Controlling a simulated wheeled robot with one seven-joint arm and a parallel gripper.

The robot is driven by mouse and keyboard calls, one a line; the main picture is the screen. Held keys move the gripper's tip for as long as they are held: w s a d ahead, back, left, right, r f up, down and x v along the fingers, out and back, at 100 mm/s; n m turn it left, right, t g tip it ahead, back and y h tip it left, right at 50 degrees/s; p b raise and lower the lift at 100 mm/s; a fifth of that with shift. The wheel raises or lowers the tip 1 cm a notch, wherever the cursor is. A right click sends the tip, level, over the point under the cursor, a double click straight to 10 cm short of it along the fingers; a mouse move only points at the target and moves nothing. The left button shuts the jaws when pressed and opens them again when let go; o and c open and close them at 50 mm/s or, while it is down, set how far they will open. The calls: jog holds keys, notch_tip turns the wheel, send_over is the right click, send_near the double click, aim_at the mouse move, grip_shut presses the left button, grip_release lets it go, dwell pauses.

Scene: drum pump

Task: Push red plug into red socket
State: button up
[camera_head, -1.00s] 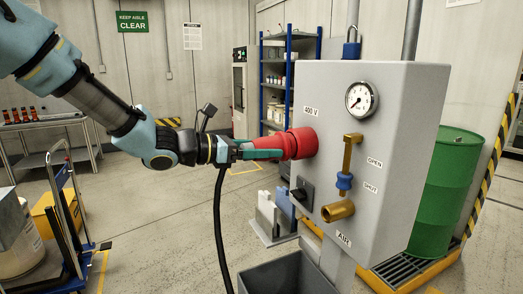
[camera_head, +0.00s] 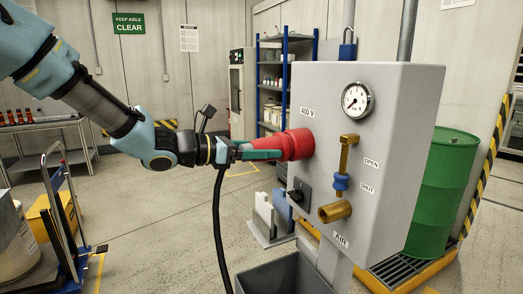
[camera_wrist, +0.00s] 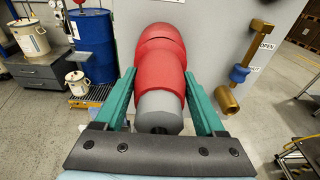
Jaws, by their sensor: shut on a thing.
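The red plug (camera_wrist: 160,80) is held between the two green fingers of my gripper (camera_wrist: 160,92). Its grey rear end (camera_wrist: 158,112) points back toward my wrist. In the head view my gripper (camera_head: 268,154) reaches level to the plug (camera_head: 285,146), and a black cable hangs down below the hand. The plug's front meets the red socket (camera_head: 302,142) on the grey box's left face, under the 400 V label. Plug and socket look lined up and joined into one red shape. I cannot tell how deep the plug sits.
A grey bin (camera_head: 285,276) stands below. A green drum (camera_head: 440,195) stands behind right.

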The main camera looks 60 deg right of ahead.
jog(key=shift+s+d+r, duration=0.1)
jog(key=o, duration=1.5)
jog(key=p+v, duration=0.1)
jog(key=v, duration=0.8)
jog(key=shift+p, duration=0.4)
